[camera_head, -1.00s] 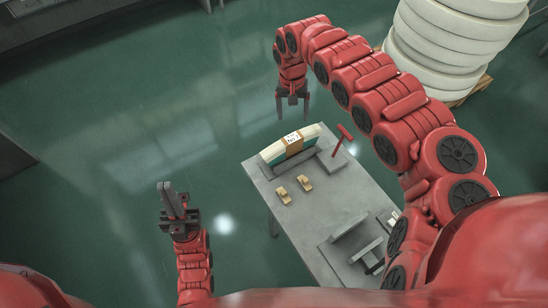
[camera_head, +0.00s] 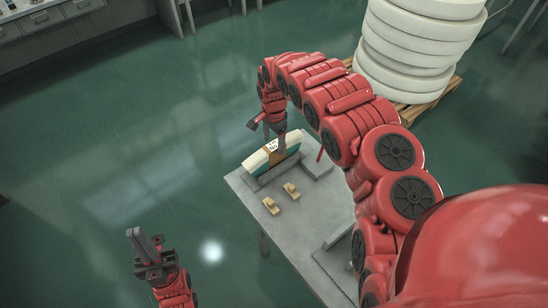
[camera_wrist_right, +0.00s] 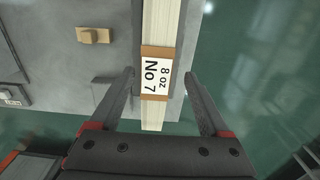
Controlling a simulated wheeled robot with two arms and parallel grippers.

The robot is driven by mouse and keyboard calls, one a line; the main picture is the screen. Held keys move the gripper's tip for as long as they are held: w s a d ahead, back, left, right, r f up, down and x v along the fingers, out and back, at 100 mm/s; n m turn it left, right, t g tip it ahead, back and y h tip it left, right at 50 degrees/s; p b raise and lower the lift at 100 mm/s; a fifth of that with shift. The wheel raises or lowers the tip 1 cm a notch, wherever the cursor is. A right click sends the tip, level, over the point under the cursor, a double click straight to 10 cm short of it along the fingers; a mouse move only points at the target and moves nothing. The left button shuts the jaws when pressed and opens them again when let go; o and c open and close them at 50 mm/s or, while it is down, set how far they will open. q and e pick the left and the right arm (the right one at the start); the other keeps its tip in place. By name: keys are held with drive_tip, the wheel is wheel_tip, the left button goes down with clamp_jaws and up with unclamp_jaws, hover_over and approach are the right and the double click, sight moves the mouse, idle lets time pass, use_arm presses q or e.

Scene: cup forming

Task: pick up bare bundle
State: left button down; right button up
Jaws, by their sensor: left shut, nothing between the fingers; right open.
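The bare bundle (camera_head: 257,160) is a stack of pale paper with a brown band and a white label. It lies at the far end of the grey table (camera_head: 305,215). In the right wrist view the bundle (camera_wrist_right: 162,28) runs between the fingers, its label reading "8 oz No 7". My right gripper (camera_head: 267,140) is open above the bundle, with a finger on either side and a gap to each. The same gripper shows in the right wrist view (camera_wrist_right: 163,95). My left gripper (camera_head: 140,240) is shut and empty, off to the left of the table.
Two small tan blocks (camera_head: 281,198) sit on the table in front of the bundle. A red-handled tool (camera_head: 320,154) stands right of it, partly hidden by my right arm. White rolls (camera_head: 410,50) are stacked on a pallet behind. Open floor lies left.

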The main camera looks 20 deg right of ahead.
sight(274, 154)
drive_tip(key=shift+f, duration=0.3)
drive_tip(key=shift+s+f+p, duration=0.2)
drive_tip(key=shift+f+p, duration=0.55)
drive_tip(key=shift+p, duration=0.05)
wheel_tip(274, 154, down, 2)
drive_tip(key=shift+s+a+f+p, duration=0.1)
drive_tip(key=shift+p, duration=0.35)
drive_tip(key=shift+f, duration=0.85)
clamp_jaws()
